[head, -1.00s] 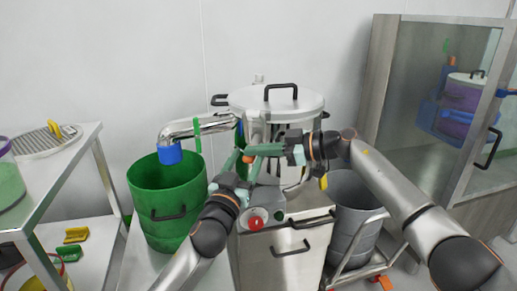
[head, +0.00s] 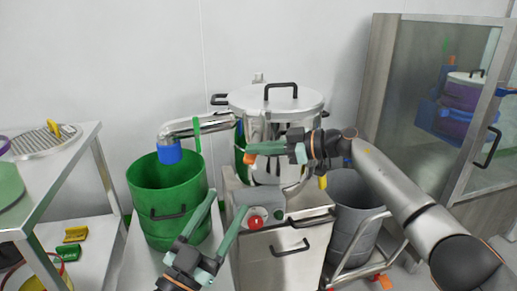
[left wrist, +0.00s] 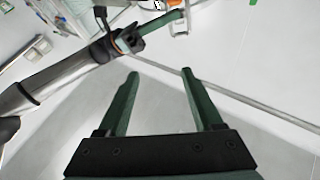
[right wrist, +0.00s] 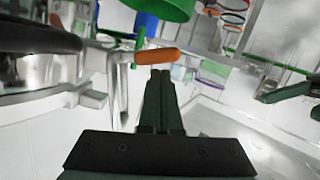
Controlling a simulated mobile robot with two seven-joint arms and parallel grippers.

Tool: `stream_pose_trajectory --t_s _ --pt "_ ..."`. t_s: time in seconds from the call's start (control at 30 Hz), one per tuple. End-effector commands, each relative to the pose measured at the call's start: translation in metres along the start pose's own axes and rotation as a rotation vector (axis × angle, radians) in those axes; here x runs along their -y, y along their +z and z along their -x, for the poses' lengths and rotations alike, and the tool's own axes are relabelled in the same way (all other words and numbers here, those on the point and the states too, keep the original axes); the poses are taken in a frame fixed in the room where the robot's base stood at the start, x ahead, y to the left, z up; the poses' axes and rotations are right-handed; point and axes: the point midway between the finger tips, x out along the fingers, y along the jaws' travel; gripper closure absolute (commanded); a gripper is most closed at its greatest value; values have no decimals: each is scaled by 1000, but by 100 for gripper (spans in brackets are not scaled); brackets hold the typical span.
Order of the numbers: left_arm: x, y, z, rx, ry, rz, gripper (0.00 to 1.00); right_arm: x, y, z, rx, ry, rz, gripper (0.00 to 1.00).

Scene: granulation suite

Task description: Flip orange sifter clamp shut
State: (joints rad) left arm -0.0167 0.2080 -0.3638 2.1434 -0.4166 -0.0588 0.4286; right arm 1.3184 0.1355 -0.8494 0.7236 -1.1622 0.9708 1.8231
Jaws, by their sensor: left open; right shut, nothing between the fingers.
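The steel sifter (head: 255,130) stands in the middle of the head view under a round lid (head: 277,98) with a black handle. The orange clamp handle (head: 248,159) shows at its front left side. In the right wrist view the orange handle (right wrist: 157,55) sticks out sideways from a metal bracket, just beyond my fingertips. My right gripper (head: 250,149) is shut and empty, with its tips close by the handle; I cannot tell whether they touch. My left gripper (head: 228,200) is open and empty, low in front and apart from the clamp; its spread fingers show in the left wrist view (left wrist: 160,73).
A green bin (head: 168,210) stands left of the sifter, below a blue-ended steel pipe (head: 195,128). A red button (head: 255,222) is on the machine front. A grey bin (head: 352,205) stands right. A steel table (head: 75,150) is at left, a glass cabinet (head: 425,90) at right.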

Motion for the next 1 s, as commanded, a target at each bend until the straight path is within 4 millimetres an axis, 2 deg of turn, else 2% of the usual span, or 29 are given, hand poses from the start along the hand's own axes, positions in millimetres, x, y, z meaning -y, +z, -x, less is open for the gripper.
stream_pose_trajectory --t_s 0.03,0.2,0.4,0.6,1.0 --pt "-3 -11 17 -34 11 -20 32 0 0 0 0 0 0 100" --pt "-9 -61 66 -182 32 -106 32 0 0 0 0 0 0 100" --pt "-12 -110 106 -316 24 -192 32 0 0 0 0 0 0 100" --pt "-12 -134 123 -377 13 -232 32 0 0 0 0 0 2 100" --pt "-11 -141 121 -381 9 -244 32 1 3 -1 0 15 58 100"
